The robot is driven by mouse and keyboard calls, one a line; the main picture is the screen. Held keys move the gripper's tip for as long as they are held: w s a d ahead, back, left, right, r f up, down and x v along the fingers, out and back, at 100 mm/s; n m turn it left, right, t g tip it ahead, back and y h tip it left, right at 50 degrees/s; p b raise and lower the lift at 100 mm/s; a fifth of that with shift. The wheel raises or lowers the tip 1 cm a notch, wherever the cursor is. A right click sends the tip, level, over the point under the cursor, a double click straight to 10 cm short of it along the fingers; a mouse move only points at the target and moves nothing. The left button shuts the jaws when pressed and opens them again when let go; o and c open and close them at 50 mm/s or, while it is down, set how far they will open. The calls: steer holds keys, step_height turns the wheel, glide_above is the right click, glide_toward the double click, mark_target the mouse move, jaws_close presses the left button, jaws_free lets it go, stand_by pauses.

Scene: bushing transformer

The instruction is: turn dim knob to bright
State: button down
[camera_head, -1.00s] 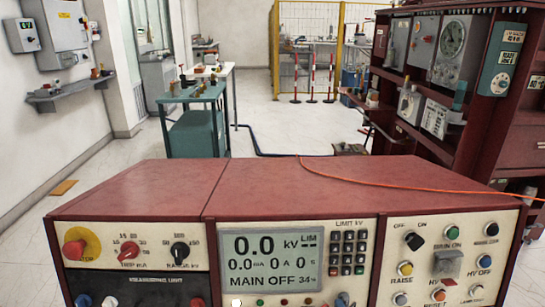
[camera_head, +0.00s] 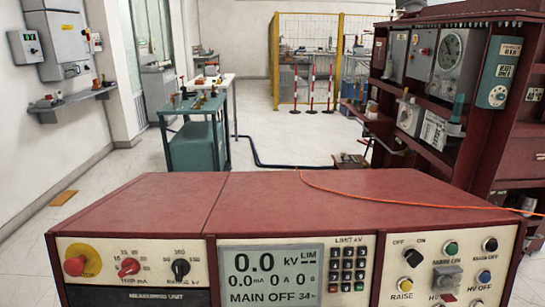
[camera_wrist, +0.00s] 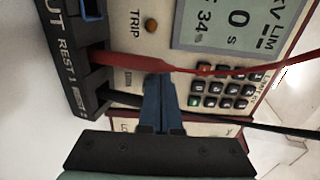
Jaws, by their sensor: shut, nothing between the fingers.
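My gripper (camera_wrist: 158,85) is shut with nothing between its blue fingers. In the wrist view its tips are over the control panel, between the keypad and the black block marked REST. The control panel (camera_head: 345,240) fills the bottom of the head view, and its lower part is cut off. I cannot make out a knob labelled dim in either view; the panel behind the fingers is hidden. The display (camera_head: 272,272) reads 0.0 kV and MAIN OFF, and part of it shows in the wrist view (camera_wrist: 215,22). My gripper is not in the head view.
A red cable (camera_wrist: 150,63) and a black cable (camera_wrist: 285,128) run close to the fingers. The black block (camera_wrist: 85,75) stands left of them. The keypad (camera_wrist: 225,90) is to the right. A red emergency stop (camera_head: 75,265) is at the panel's left.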

steer(key=p+v, duration=0.1)
steer(key=v, duration=0.5)
stand_by(0.3)
steer(key=shift+s+f+b, duration=0.35)
steer(key=shift+f+b, duration=0.35)
steer(key=shift+b, duration=0.2)
steer(key=shift+s+a+f+b, duration=0.15)
steer(key=shift+s+f+b, duration=0.2)
steer(key=shift+b, duration=0.5)
steer(key=shift+b+x, duration=0.7)
steer(key=shift+x, duration=2.75)
steer(key=shift+d+r, duration=0.35)
steer(key=shift+d, duration=0.15)
steer(key=shift+w+a+r+p, duration=0.15)
steer(key=shift+r+p, duration=0.15)
steer(key=shift+p, duration=0.25)
steer(key=shift+r+p, duration=0.35)
steer(key=shift+p, duration=0.15)
